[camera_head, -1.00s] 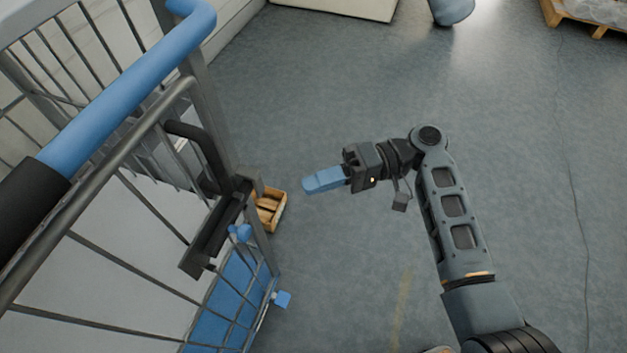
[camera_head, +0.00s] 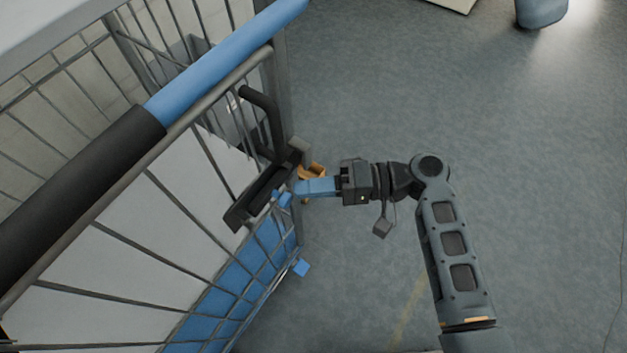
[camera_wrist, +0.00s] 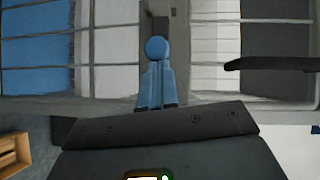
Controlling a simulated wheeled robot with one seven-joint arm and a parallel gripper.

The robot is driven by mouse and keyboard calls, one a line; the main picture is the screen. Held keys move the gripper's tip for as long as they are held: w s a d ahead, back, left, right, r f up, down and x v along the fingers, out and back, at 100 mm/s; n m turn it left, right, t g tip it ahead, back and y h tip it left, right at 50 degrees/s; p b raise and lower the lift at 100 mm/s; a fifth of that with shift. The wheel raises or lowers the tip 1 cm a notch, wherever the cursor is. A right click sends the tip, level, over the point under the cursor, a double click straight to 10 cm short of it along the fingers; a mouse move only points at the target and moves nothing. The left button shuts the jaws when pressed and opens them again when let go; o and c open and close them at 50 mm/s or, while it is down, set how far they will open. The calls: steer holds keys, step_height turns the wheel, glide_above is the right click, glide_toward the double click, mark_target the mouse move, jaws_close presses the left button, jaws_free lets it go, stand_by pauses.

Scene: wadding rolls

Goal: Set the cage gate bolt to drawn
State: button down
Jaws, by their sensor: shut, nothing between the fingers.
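The cage gate (camera_head: 150,230) fills the left of the head view, with wire bars and a blue lower panel. Its bolt is a dark channel-shaped housing (camera_head: 258,196) with a blue knob (camera_head: 284,198). The knob also shows in the wrist view (camera_wrist: 157,47), straight beyond my fingertips. My gripper (camera_head: 299,188) has blue fingers, shut and empty, pointing left at the knob. In the wrist view the fingertips (camera_wrist: 157,68) overlap the knob's lower edge. I cannot tell whether they touch it. The bolt's rod is not clearly visible.
A black handle (camera_head: 262,112) stands out from the gate above the bolt. A blue rail (camera_head: 225,65) tops the cage. A wooden crate (camera_head: 312,170) lies on the floor beyond my fingers.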

steer(key=shift+s+a+p, duration=0.3)
steer(key=shift+s+a, duration=0.5)
steer(key=shift+s, duration=0.25)
steer(key=shift+s+a+p, duration=0.25)
steer(key=shift+s+a, duration=0.5)
steer(key=shift+s, duration=0.25)
steer(key=shift+w, duration=0.1)
